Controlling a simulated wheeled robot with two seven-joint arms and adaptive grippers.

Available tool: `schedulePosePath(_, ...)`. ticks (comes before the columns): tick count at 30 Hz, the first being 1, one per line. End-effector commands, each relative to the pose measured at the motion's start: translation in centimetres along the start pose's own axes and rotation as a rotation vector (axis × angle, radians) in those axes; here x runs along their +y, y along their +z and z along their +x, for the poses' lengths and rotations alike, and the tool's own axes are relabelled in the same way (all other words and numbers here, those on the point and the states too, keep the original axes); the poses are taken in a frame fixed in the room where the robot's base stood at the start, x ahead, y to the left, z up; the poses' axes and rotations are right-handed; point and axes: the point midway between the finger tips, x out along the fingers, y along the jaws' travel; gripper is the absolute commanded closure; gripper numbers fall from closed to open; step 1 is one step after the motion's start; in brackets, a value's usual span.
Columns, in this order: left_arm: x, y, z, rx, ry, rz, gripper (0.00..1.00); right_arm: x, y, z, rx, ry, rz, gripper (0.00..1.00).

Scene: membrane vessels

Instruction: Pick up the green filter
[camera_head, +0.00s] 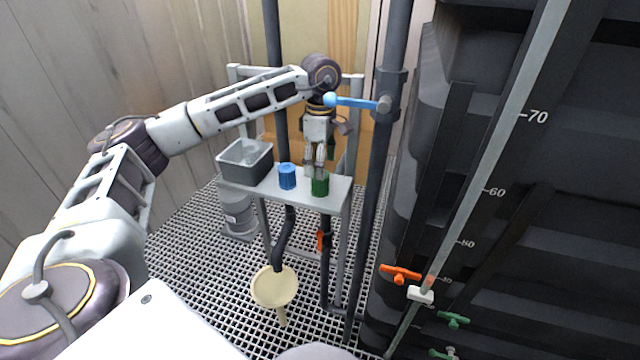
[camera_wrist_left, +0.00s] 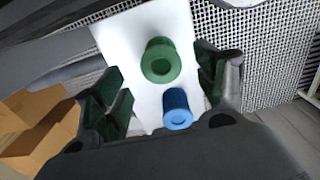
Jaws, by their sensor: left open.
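The green filter (camera_head: 320,185) stands upright near the right end of a small light shelf (camera_head: 253,188) in the head view. It also shows from above in the left wrist view (camera_wrist_left: 160,62), as a green cylinder with a round opening. My left gripper (camera_head: 318,168) points down just above the green filter. In the wrist view its two fingers (camera_wrist_left: 163,88) are spread, with the green filter between and a little beyond them. The gripper is open and empty. I cannot tell whether a finger touches the filter. My right gripper is not in view.
A blue cylinder (camera_head: 287,176) stands close to the left of the green filter. A grey bin (camera_head: 245,160) sits at the shelf's left end. A dark vertical pipe (camera_head: 376,190) with a blue-handled valve (camera_head: 350,101) rises right of my gripper. A cream funnel (camera_head: 274,287) is below.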

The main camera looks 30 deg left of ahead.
Motion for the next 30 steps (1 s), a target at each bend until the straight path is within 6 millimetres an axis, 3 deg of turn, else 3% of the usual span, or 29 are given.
schedulePosePath(15,-0.2,0.0,4.7,0.0,0.0,0.0,0.29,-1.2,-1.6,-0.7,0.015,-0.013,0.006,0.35)
schedulePosePath(23,-0.2,0.0,4.9,0.0,0.0,0.0,0.29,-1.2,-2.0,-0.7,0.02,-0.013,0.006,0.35)
schedulePosePath(30,-0.2,0.0,4.9,-0.001,0.0,0.0,0.29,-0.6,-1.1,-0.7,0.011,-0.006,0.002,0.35)
